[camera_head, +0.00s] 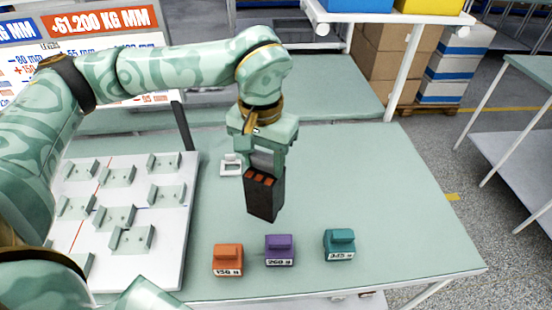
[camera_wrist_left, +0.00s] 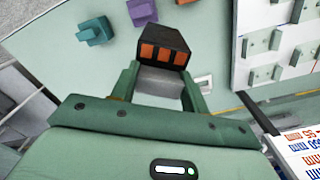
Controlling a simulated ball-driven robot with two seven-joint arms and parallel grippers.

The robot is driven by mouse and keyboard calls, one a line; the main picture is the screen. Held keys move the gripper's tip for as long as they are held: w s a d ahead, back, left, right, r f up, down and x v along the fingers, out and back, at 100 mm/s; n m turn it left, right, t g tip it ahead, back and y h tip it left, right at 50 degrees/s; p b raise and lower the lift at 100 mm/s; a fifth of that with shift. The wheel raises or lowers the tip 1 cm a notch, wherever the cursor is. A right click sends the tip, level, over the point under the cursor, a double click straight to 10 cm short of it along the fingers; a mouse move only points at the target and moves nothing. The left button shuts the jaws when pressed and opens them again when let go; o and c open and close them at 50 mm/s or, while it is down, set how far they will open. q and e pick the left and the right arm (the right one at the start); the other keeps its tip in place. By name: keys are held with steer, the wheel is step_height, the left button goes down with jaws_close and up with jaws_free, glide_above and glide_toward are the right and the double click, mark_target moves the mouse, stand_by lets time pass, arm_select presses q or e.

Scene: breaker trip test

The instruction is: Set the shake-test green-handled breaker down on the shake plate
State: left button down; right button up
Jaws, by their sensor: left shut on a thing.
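My left gripper (camera_head: 264,150) is shut on a dark breaker (camera_head: 264,200) with orange-red patches on its top. It holds the breaker above the green table, clear of the coloured blocks. In the left wrist view the gripper (camera_wrist_left: 168,82) closes around a grey part of the breaker (camera_wrist_left: 160,40), whose orange patches face the camera. No green handle shows on it. A white plate (camera_head: 172,250) with several grey-green clips and thin coloured lines lies left of the held breaker. I cannot tell whether this is the shake plate. My right gripper is not in view.
Orange (camera_head: 228,261), purple (camera_head: 280,250) and teal (camera_head: 340,244) labelled blocks stand near the front edge of the table (camera_head: 400,200). A small white frame (camera_head: 231,165) lies behind the breaker. A printed board (camera_head: 100,55) stands at the back left. The table's right side is clear.

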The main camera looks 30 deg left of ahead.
arm_select(q)
steer(key=s+a+m+p, duration=0.3)
steer(key=a+m, duration=0.2)
steer(key=m, duration=0.9)
steer(key=s+a+m+p, duration=0.3)
steer(key=a+m, duration=0.3)
steer(key=m, duration=0.9)
steer(key=shift+a+r+p, duration=0.15)
steer(key=shift+a+p, duration=0.05)
steer(key=shift+p, duration=0.25)
